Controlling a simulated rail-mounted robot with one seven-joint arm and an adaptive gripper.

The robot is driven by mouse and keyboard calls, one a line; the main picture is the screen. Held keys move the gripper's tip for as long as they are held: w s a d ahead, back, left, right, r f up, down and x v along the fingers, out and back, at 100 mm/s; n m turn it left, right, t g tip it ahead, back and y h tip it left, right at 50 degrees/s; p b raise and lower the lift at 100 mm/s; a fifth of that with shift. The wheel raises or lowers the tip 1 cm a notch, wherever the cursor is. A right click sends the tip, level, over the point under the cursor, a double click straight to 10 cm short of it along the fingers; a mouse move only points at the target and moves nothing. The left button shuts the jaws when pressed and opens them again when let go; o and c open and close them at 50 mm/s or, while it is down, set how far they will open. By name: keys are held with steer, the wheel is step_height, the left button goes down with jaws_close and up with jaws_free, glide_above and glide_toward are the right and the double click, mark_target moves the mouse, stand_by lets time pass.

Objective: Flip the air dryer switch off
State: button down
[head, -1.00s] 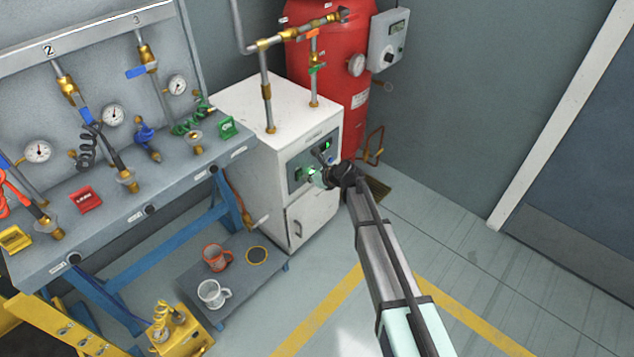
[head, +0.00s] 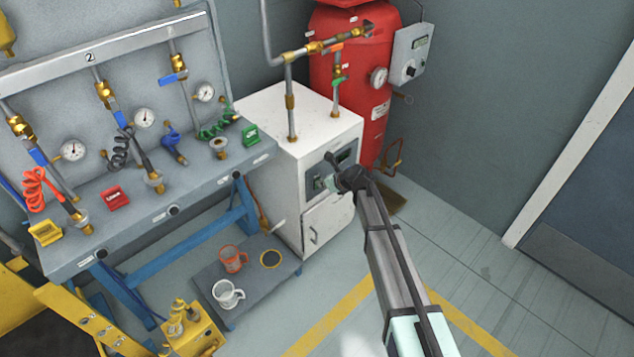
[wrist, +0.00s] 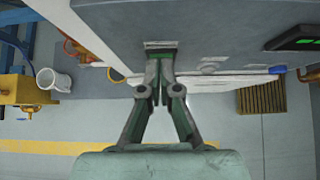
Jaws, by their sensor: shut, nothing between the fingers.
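The air dryer is the white cabinet (head: 283,128) with a grey control panel on its front, in the middle of the head view. My gripper (head: 328,182) is at this panel, partly hidden by my wrist. In the wrist view my gripper (wrist: 160,75) is shut and empty, with its fingertips at the grey panel (wrist: 215,25), close below a small pale label (wrist: 160,44). The switch is not clear behind the fingertips, so I cannot tell its position or whether I touch it. A lit green display (wrist: 295,38) shows at the right.
A red tank (head: 345,75) with a grey control box (head: 410,55) stands behind the dryer. Pipes rise from the dryer's top. The workbench (head: 130,215) is on the left. A low shelf holds an orange mug (head: 233,259) and a white mug (head: 227,294). The floor at right is clear.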

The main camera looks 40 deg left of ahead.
steer(key=shift+r+p, duration=0.75)
steer(key=shift+p, duration=0.1)
steer(key=shift+d, duration=0.15)
steer(key=v, duration=1.3)
steer(key=shift+p, duration=0.45)
steer(key=shift+d+f, duration=0.1)
steer(key=shift+f, duration=0.1)
